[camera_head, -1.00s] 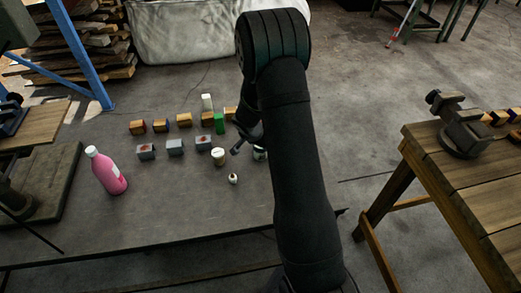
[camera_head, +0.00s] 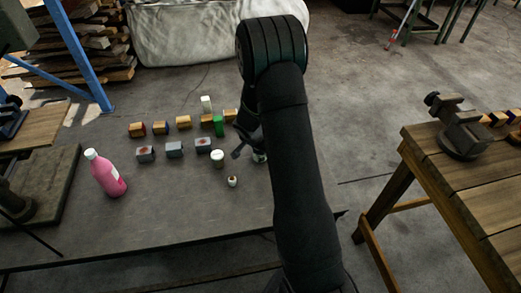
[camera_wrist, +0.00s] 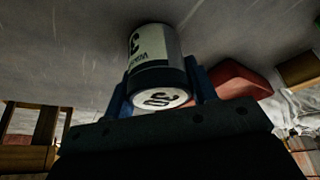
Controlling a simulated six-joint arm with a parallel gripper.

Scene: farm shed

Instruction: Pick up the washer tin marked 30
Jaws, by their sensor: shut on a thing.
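The washer tin marked 30 (camera_wrist: 153,62) is a pale round tin with dark bands, and its number shows upside down on the label and on the end facing the wrist camera. My gripper (camera_wrist: 158,84) has its blue fingers on either side of the tin and is shut on it. In the head view my gripper (camera_head: 250,153) is at the right end of the group of small things, and my arm hides much of it. Only a bit of the tin (camera_head: 261,157) shows there. I cannot tell whether the tin touches the table.
A pink bottle (camera_head: 106,174) stands farther left. The front of the table (camera_head: 180,215) is clear.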

